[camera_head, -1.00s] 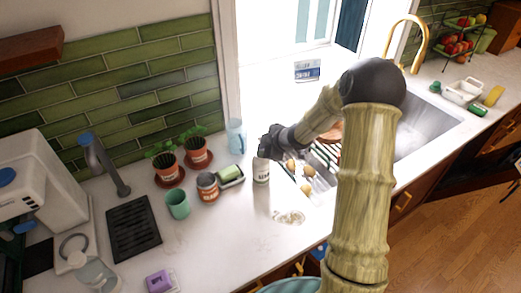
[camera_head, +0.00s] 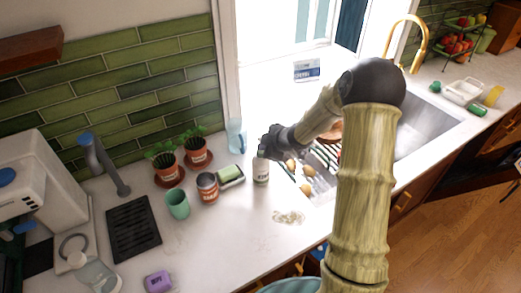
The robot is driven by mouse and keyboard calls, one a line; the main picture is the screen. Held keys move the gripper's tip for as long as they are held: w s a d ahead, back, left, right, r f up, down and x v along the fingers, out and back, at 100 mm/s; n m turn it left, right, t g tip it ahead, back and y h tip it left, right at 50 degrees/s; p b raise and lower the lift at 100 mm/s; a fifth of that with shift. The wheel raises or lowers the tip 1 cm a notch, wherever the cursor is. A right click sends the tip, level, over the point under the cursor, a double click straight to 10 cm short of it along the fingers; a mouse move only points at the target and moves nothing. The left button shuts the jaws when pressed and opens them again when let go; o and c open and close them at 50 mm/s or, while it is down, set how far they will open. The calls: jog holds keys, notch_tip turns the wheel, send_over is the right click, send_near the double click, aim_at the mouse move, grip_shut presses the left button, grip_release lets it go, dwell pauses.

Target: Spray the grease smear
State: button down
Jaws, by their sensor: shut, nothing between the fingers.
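The grease smear (camera_head: 288,217) is a pale, blotchy patch on the white counter, in front of the sink's left end. My gripper (camera_head: 264,152) is shut and holds nothing. It is behind and left of the smear, at the top of a white can (camera_head: 261,173) with a dark label; I cannot tell whether they touch. A translucent blue bottle or jug (camera_head: 235,135) stands by the window frame behind my gripper. A clear bottle (camera_head: 97,273) stands at the front left. I cannot tell whether either is a sprayer.
A sponge in a dark holder (camera_head: 231,175), a brown jar (camera_head: 208,188), a green cup (camera_head: 177,204) and potted plants (camera_head: 195,151) stand left of the can. Several round items lie by the sink (camera_head: 425,135). The counter left of the smear is clear.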

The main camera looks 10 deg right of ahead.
jog(key=shift+f, duration=0.15)
jog(key=shift+s+f+b, duration=0.15)
jog(key=shift+f+b, duration=0.15)
jog(key=shift+f, duration=0.05)
jog(key=shift+r, duration=0.1)
jog(key=shift+r+p, duration=0.15)
jog(key=shift+p, duration=0.3)
jog(key=shift+r, duration=0.1)
notch_tip(320, 180, up, 6)
jog(key=p, duration=0.6)
jog(key=shift+r, duration=0.15)
jog(key=shift+w, duration=0.2)
dwell(0.4)
